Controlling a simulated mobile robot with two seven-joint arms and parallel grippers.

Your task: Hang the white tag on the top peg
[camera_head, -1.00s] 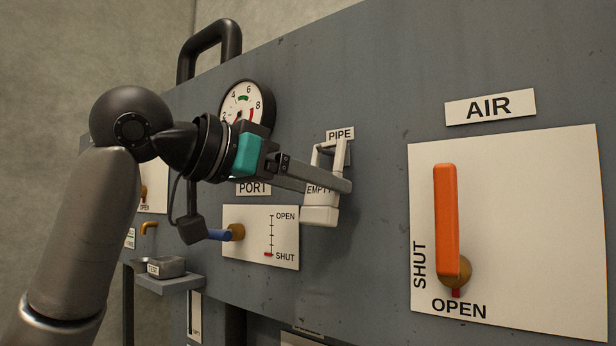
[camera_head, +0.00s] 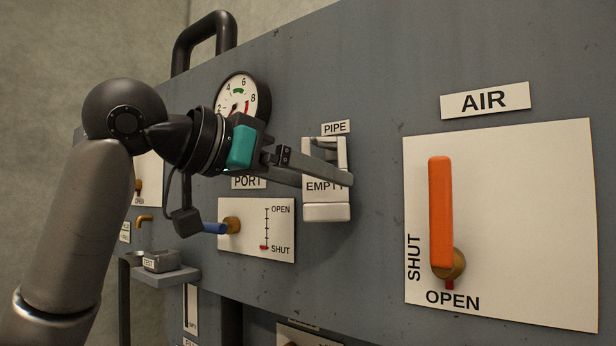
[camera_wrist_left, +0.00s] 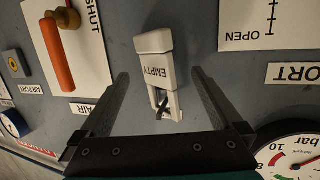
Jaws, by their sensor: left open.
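The white tag (camera_head: 327,211), marked EMPTY, hangs upright against the grey panel under the PIPE label (camera_head: 335,127). In the left wrist view the tag (camera_wrist_left: 155,45) appears upside down, with a dark peg (camera_wrist_left: 163,104) showing inside its loop. My left gripper (camera_head: 342,172) is open in front of the tag's upper part. In the left wrist view its fingers (camera_wrist_left: 160,76) stand on either side of the tag, with gaps showing. In the head view one finger hides part of the loop and peg. My right gripper is not in view.
Right of the tag is an orange lever (camera_head: 441,210) on a white AIR plate. Left are a round gauge (camera_head: 238,98) and a blue-tipped handle (camera_head: 214,228). A small shelf (camera_head: 168,276) with a TEST box juts out lower left. The panel between tag and lever is bare.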

